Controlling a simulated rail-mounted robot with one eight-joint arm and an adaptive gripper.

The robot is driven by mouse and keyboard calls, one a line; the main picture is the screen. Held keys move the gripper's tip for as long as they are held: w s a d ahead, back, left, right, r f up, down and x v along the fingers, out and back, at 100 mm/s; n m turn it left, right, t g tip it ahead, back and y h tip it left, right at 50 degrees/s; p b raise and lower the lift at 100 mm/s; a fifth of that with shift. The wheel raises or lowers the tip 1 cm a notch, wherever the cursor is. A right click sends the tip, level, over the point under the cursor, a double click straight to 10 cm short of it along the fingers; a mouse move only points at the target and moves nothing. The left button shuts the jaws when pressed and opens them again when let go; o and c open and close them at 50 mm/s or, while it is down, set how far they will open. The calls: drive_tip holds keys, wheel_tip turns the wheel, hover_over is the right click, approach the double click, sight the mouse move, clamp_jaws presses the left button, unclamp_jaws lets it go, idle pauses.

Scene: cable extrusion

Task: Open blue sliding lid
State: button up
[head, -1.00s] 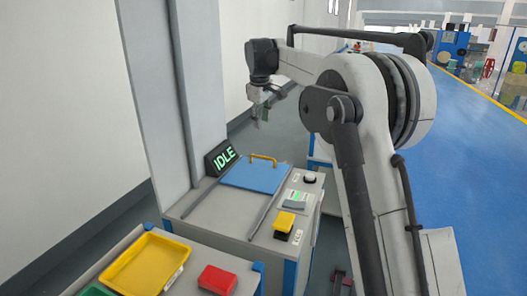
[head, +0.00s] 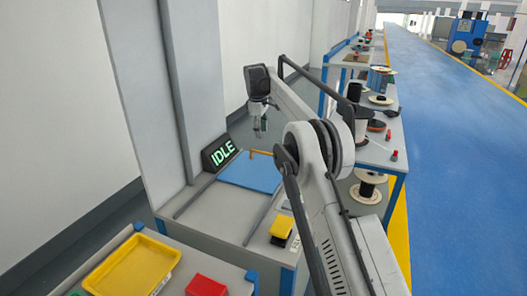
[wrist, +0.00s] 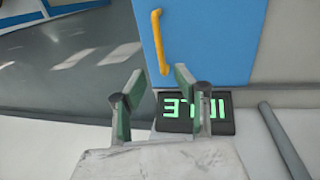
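The blue sliding lid (head: 249,174) lies flat on top of the grey machine cabinet. Its yellow bar handle (head: 257,153) is at the lid's far edge, partly hidden by my arm. My gripper (head: 258,133) hangs above and beyond the lid, pointing down and apart from the handle. In the wrist view the lid (wrist: 212,40) fills the top right, with the handle (wrist: 159,42) just beyond the fingertips. The gripper (wrist: 160,84) is open there, with nothing between its two green-grey fingers.
A black display reading IDLE (head: 219,152) stands at the lid's left. Dark rails (head: 199,195) flank the lid. A yellow button (head: 282,227) is at the front right. A yellow tray (head: 133,266) and red box (head: 206,286) are in front. Shelves with spools (head: 357,128) stand behind.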

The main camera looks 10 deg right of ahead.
sight(263, 153)
drive_tip(key=f, duration=0.3)
drive_tip(key=w+f, duration=0.1)
drive_tip(key=f, duration=0.3)
drive_tip(key=d+f+b, duration=0.1)
drive_tip(key=f, duration=0.2)
drive_tip(key=shift+w+d+f, duration=0.1)
drive_tip(key=shift+w+f, duration=0.1)
drive_tip(key=shift+w, duration=0.15)
clamp_jaws()
